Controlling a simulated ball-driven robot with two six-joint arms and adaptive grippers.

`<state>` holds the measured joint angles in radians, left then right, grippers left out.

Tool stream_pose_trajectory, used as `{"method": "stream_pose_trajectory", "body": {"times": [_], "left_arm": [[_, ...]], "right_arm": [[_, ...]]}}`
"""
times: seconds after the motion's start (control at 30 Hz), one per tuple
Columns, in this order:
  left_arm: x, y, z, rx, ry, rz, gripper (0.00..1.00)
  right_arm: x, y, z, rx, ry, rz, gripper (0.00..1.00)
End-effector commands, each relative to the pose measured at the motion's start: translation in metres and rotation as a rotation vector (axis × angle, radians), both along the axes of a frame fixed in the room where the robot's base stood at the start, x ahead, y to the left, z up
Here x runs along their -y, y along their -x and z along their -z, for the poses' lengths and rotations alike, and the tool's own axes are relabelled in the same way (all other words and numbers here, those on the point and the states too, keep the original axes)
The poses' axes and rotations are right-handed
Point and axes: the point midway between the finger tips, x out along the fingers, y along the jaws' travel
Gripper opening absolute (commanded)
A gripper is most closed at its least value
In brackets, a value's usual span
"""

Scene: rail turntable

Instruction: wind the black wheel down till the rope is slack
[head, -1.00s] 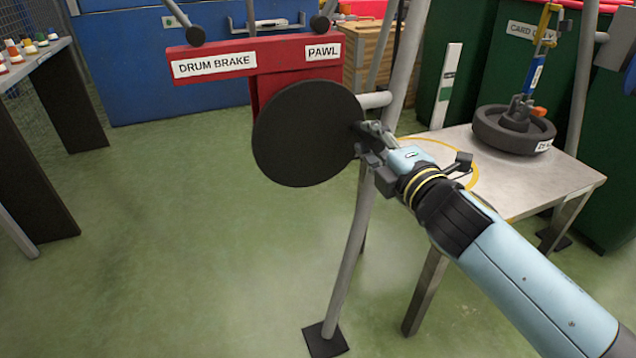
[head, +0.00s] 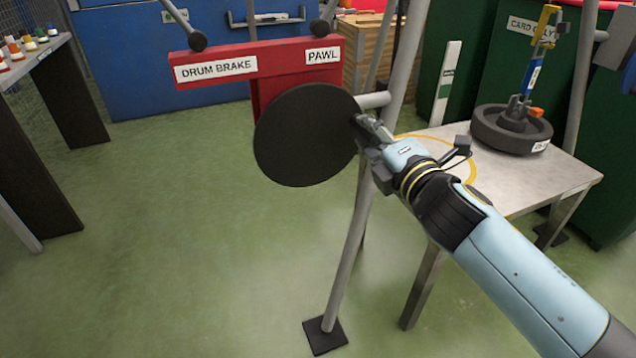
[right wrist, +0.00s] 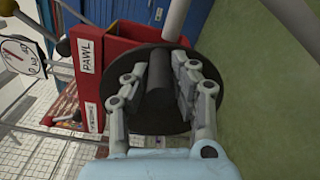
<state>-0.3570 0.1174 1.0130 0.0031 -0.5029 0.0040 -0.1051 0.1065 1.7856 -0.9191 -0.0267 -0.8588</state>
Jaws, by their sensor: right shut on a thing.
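The black wheel (head: 303,137) is a flat dark disc in front of the red winch body (head: 275,62), seen almost face on. My right gripper (head: 364,130) is at the wheel's right edge in the head view. In the right wrist view its two fingers (right wrist: 160,92) are closed around a black cylindrical handle (right wrist: 160,85) on the wheel (right wrist: 150,60). I cannot make out the rope. My left gripper is not in view.
Labels read DRUM BRAKE (head: 216,69) and PAWL (head: 322,57). A grey frame leg (head: 346,260) stands behind the wheel. The metal table (head: 560,180) is at the right. A dial gauge (right wrist: 22,52) shows in the right wrist view. Green floor lies open at the left.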

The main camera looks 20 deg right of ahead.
Motion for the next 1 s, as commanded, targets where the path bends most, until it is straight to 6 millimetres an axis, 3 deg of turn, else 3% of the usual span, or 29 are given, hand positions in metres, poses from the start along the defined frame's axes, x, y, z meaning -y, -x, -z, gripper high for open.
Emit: {"method": "stream_pose_trajectory", "body": {"times": [0.4,1.0], "left_arm": [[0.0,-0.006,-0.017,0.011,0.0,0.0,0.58],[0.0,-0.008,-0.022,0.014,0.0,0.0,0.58]], "right_arm": [[-0.006,-0.002,-0.019,0.011,0.147,-0.003,0.0],[-0.009,-0.001,-0.023,0.01,0.216,-0.002,0.0]]}}
